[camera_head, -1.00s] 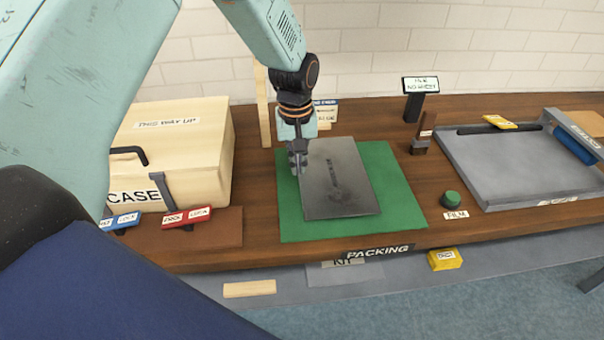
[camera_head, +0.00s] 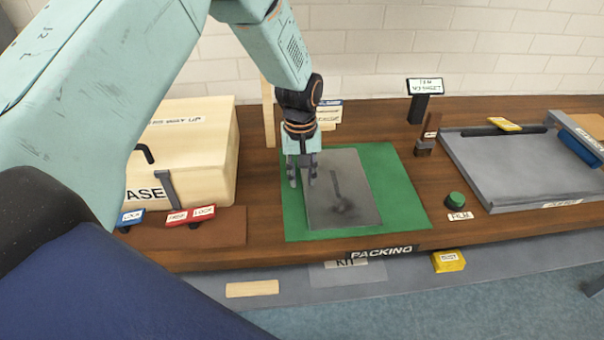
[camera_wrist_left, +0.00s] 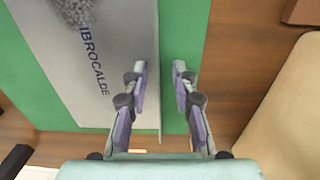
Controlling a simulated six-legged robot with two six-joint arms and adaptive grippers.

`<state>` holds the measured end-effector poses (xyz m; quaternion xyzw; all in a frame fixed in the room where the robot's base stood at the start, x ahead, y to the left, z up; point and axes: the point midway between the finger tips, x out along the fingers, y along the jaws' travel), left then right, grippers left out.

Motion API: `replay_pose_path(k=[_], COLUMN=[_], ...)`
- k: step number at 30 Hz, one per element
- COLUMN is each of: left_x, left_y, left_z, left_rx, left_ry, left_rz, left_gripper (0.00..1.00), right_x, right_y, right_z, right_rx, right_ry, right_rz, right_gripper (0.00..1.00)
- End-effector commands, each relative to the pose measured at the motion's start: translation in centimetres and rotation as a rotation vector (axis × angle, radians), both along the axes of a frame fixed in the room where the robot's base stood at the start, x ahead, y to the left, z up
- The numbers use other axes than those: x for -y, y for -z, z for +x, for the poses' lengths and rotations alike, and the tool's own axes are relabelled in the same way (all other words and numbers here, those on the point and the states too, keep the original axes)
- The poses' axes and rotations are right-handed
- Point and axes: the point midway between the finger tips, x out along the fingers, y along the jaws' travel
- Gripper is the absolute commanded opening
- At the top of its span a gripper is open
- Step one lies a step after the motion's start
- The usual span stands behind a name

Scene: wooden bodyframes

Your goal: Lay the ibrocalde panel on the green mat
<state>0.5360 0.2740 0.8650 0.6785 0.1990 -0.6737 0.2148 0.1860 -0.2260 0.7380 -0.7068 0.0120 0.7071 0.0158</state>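The ibrocalde panel (camera_head: 358,205), a grey rectangular sheet with a dark mark, lies on the green mat (camera_head: 403,198) with green showing around it. In the left wrist view the panel (camera_wrist_left: 110,65) shows the name IBROCALDE and the mat (camera_wrist_left: 183,30) beside its edge. My left gripper (camera_head: 302,181) is at the panel's left edge. In the left wrist view its fingers (camera_wrist_left: 160,72) are apart, one over the panel and one over the mat, with the panel's edge between them. My right gripper is not in view.
A cream case (camera_head: 190,160) stands left of the mat, with red and blue labelled tags in front. A green button (camera_head: 455,200) labelled FILM and a grey flat machine (camera_head: 530,170) are on the right. A dark post with a sign (camera_head: 420,100) stands behind.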

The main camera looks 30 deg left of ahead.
Motion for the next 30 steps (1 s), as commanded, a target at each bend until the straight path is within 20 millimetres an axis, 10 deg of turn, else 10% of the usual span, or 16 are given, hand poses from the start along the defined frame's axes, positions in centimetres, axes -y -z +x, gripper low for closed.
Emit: replay_pose_path(k=[11,30], left_x=[0.0,-0.2], left_y=[-0.9,-11.7], left_z=[0.0,-0.1], left_rx=[0.001,0.000], left_ry=[0.000,-0.001], left_rz=[0.000,0.000], left_gripper=[0.28,0.28], right_x=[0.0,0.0], right_y=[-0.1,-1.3], right_z=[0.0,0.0], right_rx=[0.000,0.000], right_ry=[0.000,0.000], right_rz=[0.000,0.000], right_gripper=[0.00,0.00])
